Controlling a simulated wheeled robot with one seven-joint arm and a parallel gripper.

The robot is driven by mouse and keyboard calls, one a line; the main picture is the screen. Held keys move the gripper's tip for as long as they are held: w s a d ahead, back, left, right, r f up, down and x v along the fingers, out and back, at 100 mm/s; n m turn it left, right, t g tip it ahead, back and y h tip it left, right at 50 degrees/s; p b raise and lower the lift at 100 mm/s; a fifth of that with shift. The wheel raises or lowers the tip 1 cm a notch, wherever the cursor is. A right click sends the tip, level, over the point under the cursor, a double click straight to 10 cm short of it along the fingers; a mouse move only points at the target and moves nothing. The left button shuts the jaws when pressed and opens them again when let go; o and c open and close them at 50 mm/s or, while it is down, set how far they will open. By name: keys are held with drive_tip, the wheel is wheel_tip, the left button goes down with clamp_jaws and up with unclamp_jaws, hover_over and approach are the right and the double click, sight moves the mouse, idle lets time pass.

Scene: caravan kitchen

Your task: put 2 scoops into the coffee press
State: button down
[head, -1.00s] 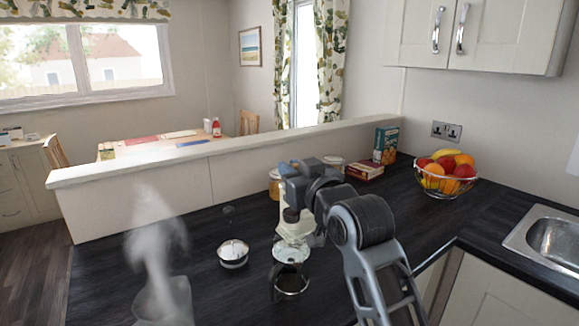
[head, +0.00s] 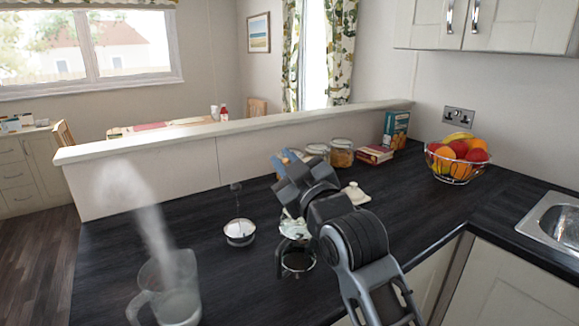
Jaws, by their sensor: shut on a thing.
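The coffee press (head: 297,262) is a clear beaker in a metal frame, standing open at the front middle of the counter. My gripper (head: 293,224) is pointed down just above its rim, in front of its upper part. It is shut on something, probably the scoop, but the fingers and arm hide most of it. A round chrome piece with a thin upright rod and knob (head: 240,232), which looks like the press lid and plunger, stands to the left of the press. I cannot see the contents of the press clearly.
A steaming glass jug (head: 172,296) stands at the front left. Glass jars (head: 341,154), a pale lid (head: 355,193), a red box (head: 374,155) and a green box (head: 396,130) are behind my arm. A fruit basket (head: 456,160) is at right. Counter between jug and plunger is clear.

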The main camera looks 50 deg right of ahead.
drive_tip(key=a+f+n+t+y+b, duration=0.2)
drive_tip(key=f+n+b, duration=0.4)
drive_tip(key=n+b, duration=0.4)
drive_tip(key=a+t+b, duration=0.1)
drive_tip(key=a+b, duration=0.1)
drive_tip(key=b, duration=0.2)
drive_tip(key=shift+w+a+f+n+y, duration=0.15)
drive_tip(key=shift+f+n+y, duration=0.15)
drive_tip(key=shift+y, duration=0.1)
idle(0.4)
drive_tip(key=shift+f+b, duration=0.1)
drive_tip(key=shift+b, duration=0.25)
drive_tip(key=f+n+y+b, duration=0.1)
drive_tip(key=b, duration=0.1)
drive_tip(key=n+y+b, duration=0.1)
drive_tip(key=n+b, duration=0.1)
drive_tip(key=b, duration=0.1)
drive_tip(key=shift+a+f+n, duration=0.3)
drive_tip(key=shift+a+f, duration=0.1)
drive_tip(key=shift+a+n+b, duration=0.1)
drive_tip(key=shift+n+b, duration=0.2)
drive_tip(key=shift+b, duration=0.05)
idle(0.5)
drive_tip(key=shift+f, duration=0.1)
